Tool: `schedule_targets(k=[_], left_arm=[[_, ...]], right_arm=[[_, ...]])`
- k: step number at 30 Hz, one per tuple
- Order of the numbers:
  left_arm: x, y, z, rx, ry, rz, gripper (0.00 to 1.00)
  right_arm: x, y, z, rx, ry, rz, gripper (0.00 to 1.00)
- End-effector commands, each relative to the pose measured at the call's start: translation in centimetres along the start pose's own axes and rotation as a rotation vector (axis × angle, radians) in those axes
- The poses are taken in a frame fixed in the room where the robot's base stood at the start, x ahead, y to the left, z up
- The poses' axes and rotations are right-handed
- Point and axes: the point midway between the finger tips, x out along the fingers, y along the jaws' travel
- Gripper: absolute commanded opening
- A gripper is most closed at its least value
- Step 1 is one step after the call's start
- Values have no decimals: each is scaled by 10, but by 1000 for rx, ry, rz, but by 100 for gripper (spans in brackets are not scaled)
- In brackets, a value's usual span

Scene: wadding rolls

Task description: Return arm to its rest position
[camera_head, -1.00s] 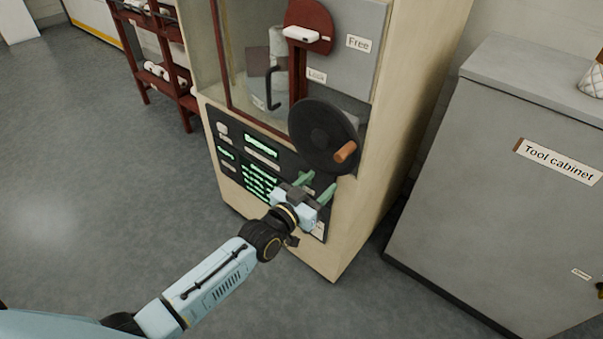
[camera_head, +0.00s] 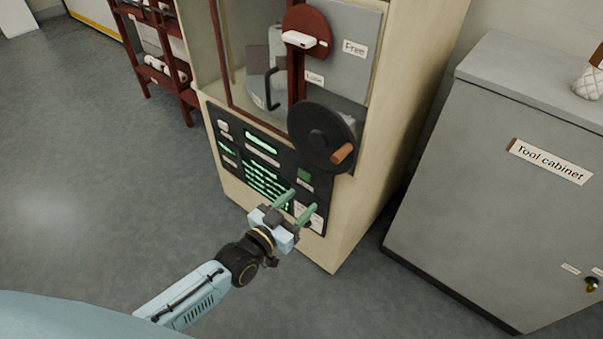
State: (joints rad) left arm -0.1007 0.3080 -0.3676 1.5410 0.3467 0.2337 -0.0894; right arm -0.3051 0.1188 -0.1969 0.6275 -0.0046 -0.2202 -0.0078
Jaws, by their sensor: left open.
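My left gripper (camera_head: 296,208) is open and empty, its two green fingers pointing at the lower front of the beige machine (camera_head: 375,165). It is in front of the lower right of the dark control panel (camera_head: 252,158), below the black handwheel (camera_head: 321,138). Whether the fingertips touch the panel cannot be told. My left arm (camera_head: 195,292) comes in from the bottom left. My right gripper is not in view.
A grey tool cabinet (camera_head: 490,190) stands on the right. A dark red rack (camera_head: 160,45) with white rolls (camera_head: 157,64) stands at the back left. The handwheel's orange knob (camera_head: 342,153) sticks out. The grey floor (camera_head: 80,190) on the left is clear.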

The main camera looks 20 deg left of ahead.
Motion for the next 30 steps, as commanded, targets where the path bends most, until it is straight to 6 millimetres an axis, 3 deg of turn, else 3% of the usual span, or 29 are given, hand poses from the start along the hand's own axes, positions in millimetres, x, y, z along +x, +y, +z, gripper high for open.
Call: schedule_targets(k=[1, 9, 15, 16, 18, 23, 26, 30], left_arm=[[0, 0, 11, 0, 0, 0, 51], [0, 0, 10, 0, 0, 0, 51], [1, 0, -18, 0, 0, 0, 51], [-3, -1, 0, 1, -31, -6, 51], [-22, -9, 56, 10, -172, -33, 51], [-82, -19, 163, 22, -473, -79, 51], [-132, -19, 221, 22, -657, -100, 51], [-216, -13, 289, 17, -914, -120, 51]], right_arm=[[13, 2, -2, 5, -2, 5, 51], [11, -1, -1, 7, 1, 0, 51], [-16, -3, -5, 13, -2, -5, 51], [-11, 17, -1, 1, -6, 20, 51], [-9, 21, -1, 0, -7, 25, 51], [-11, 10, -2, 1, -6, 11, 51], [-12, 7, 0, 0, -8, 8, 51], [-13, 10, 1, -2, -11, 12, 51]])
